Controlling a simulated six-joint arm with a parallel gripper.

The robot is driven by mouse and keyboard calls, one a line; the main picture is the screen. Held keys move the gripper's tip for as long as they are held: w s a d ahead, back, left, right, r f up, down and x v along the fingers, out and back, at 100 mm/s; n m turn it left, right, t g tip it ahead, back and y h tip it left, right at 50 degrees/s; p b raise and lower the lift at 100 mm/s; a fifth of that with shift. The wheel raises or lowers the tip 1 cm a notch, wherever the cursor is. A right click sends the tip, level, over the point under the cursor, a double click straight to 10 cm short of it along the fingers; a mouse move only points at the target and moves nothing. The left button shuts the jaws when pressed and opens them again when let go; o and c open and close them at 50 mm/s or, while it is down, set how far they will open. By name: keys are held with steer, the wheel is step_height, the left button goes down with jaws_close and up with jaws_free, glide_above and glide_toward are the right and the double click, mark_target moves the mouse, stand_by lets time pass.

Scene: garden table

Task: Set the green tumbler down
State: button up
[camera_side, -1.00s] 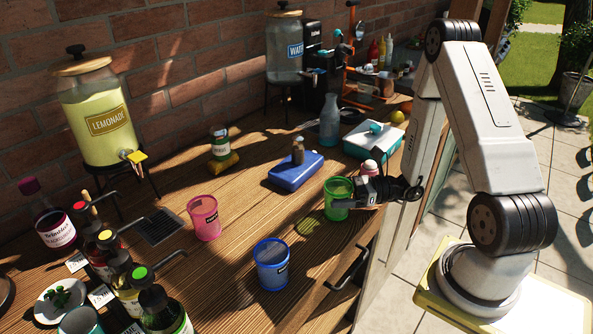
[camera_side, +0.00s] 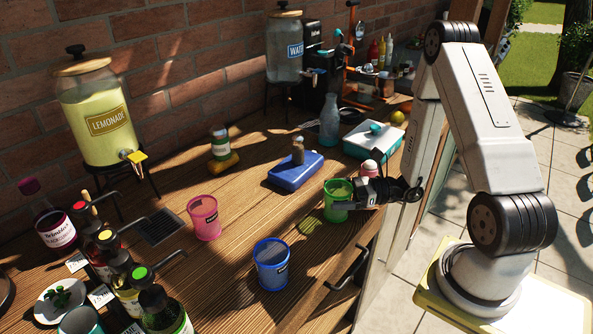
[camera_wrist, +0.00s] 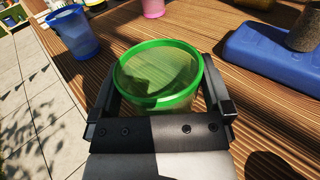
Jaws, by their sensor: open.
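The green tumbler (camera_side: 336,201) stands upright on the wooden table near its front edge. It looks empty in the wrist view (camera_wrist: 158,75). My gripper (camera_side: 351,195) is at the tumbler's right side in the side view. In the wrist view its two fingers (camera_wrist: 160,100) lie on either side of the tumbler, with small gaps beside its wall. The jaws are open. The tumbler's lower part is hidden by the gripper in the wrist view.
A blue tumbler (camera_side: 271,264) and a pink tumbler (camera_side: 204,218) stand to the left. A blue box (camera_side: 294,172) lies behind the green tumbler. A pink-topped bottle (camera_side: 369,169) stands close behind my gripper. Bare table (camera_side: 240,215) lies between the tumblers.

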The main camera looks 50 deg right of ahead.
steer(key=shift+v, duration=3.75)
